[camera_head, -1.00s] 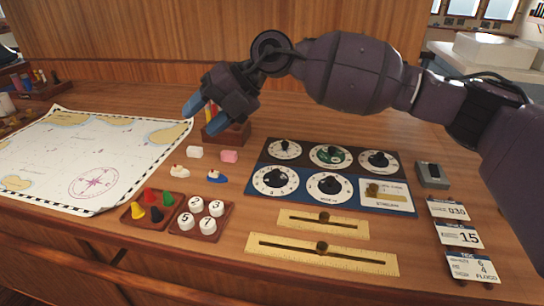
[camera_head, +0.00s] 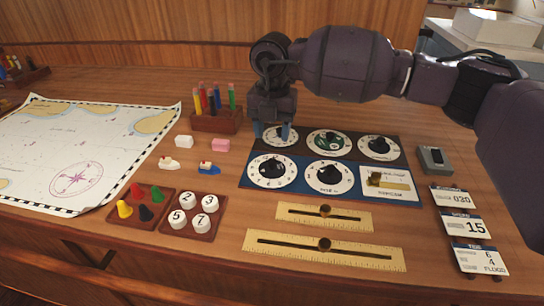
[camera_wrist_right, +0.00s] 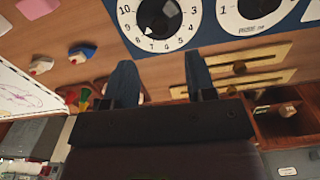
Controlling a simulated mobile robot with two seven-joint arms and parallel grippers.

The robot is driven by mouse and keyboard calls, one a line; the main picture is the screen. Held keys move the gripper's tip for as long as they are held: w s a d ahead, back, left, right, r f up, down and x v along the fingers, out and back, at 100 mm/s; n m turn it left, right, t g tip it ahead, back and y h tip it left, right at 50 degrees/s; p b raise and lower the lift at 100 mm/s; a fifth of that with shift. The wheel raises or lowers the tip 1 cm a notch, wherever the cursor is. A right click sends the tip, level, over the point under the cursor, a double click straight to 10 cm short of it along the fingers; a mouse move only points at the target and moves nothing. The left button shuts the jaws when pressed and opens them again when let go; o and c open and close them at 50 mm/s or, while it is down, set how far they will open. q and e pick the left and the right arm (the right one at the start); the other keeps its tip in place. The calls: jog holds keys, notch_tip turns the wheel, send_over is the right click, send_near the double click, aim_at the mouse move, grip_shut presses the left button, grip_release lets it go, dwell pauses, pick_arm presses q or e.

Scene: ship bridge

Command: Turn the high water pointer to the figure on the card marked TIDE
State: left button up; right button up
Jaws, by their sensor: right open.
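The dial panel (camera_head: 398,188) has several round dials with black pointer knobs; the captions are too small to tell which one is high water. My right gripper (camera_head: 271,134) is open and points down at the upper left dial (camera_head: 281,143), partly hiding it. Below it is the lower left numbered dial (camera_head: 270,182). In the right wrist view a numbered dial (camera_wrist_right: 124,27) with a black knob lies beyond my open, empty fingers (camera_wrist_right: 160,62). The TIDE card (camera_head: 478,259), at the lower right, shows 6, 4 and FLOOD. My left gripper is not in view.
A pencil holder (camera_head: 214,122) stands left of my gripper. Two wooden slide scales (camera_head: 324,217) lie in front of the panel. Cards reading 030 (camera_head: 455,196) and 15 (camera_head: 465,226) are at right. A chart (camera_head: 85,150) and trays of pegs (camera_head: 140,207) and numbered discs (camera_head: 195,213) are at left.

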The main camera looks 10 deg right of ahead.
aim_at(272, 161)
notch_tip(272, 161, down, 8)
jog(key=shift+r+b, duration=0.1)
jog(key=shift+b, duration=0.25)
jog(key=shift+c, duration=0.2)
jog(key=c, duration=0.9)
jog(key=shift+n, duration=0.4)
jog(key=shift+r+n+p, duration=0.1)
jog(key=shift+n+p, duration=0.3)
jog(key=shift+n, duration=0.5)
jog(key=n, duration=0.3)
jog(key=shift+n, duration=0.3)
jog(key=n, duration=0.5)
jog(key=shift+n, duration=0.3)
